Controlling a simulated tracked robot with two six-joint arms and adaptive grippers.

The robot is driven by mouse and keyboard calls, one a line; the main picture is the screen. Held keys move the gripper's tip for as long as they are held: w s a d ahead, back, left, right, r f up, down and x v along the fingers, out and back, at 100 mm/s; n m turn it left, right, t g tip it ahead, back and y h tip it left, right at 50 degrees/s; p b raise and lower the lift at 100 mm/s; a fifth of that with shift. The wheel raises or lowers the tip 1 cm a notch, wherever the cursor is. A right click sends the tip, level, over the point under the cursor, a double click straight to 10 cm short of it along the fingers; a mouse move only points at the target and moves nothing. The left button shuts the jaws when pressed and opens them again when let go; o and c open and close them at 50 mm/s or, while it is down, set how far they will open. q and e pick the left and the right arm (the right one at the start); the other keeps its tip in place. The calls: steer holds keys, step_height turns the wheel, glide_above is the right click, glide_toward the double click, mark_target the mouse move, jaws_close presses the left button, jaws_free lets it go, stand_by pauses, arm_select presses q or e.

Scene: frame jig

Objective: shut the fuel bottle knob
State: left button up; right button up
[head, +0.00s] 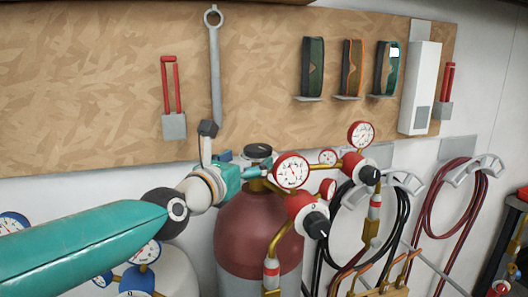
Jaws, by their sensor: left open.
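The fuel bottle (255,225) is a dark red cylinder standing below the pegboard. Its black round knob (258,150) sits on top of the brass valve. My left gripper (241,165), teal and grey, comes in from the left and is open beside the knob, at about the height of the valve. Its fingers overlap the left side of the valve in the picture, and I cannot tell whether they touch the knob. The far finger is partly hidden. My right gripper is not in view.
Red-rimmed gauges (291,170) and a regulator with a black dial (316,225) crowd the bottle's right side. Black hoses (344,215) and red hoses (432,222) hang on the wall. A pale cylinder with blue gauges (146,252) stands at lower left. A wooden board (110,100) with tools is behind.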

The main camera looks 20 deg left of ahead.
mark_target(259, 153)
arm_select(q)
steer(key=w, duration=0.4)
steer(key=w+d+p, duration=0.1)
steer(key=shift+w, duration=0.4)
